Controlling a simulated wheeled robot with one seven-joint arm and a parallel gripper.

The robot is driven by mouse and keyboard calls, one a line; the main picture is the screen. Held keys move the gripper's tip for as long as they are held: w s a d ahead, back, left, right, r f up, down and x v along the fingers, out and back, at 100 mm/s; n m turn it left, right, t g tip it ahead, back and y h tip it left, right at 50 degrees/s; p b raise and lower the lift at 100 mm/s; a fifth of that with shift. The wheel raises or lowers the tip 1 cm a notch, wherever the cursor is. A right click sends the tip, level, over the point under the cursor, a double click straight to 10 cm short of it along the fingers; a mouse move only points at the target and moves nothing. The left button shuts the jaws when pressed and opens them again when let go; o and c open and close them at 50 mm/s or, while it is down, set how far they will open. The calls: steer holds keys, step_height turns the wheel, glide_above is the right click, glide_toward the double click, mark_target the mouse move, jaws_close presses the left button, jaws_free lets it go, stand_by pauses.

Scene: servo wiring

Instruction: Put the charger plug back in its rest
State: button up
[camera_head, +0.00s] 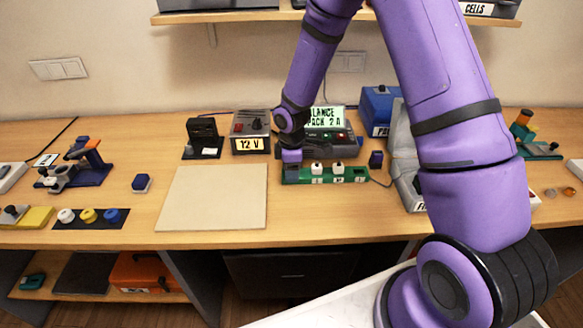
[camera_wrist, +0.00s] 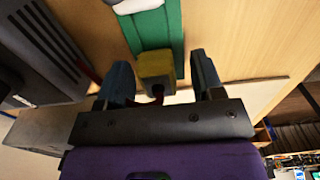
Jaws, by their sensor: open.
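My gripper (camera_head: 291,160) is over the left end of a green strip (camera_head: 350,175) on the table. In the wrist view its two dark fingers (camera_wrist: 162,76) stand open, apart on either side of a yellow block (camera_wrist: 154,66). That block sits at the end of the green strip (camera_wrist: 157,30), with a dark reddish lead at its near side. It looks like the plug, but I cannot tell for sure. The charger (camera_head: 330,138) with a lit "BALANCE PACK 2 A" screen stands behind the strip. A dark blue block (camera_head: 376,159) stands right of the strip; I cannot tell whether it is the rest.
White numbered pieces (camera_head: 317,168) sit on the strip. A 12 V box (camera_head: 250,133) and a black stand (camera_head: 203,138) are behind left. A blue box (camera_head: 378,108) and a grey case are right, partly hidden by my arm. A bare beige mat (camera_head: 212,200) lies front left.

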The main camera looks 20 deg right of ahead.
step_height(320, 180, up, 11)
stand_by(0.6)
steer(key=shift+f, duration=0.1)
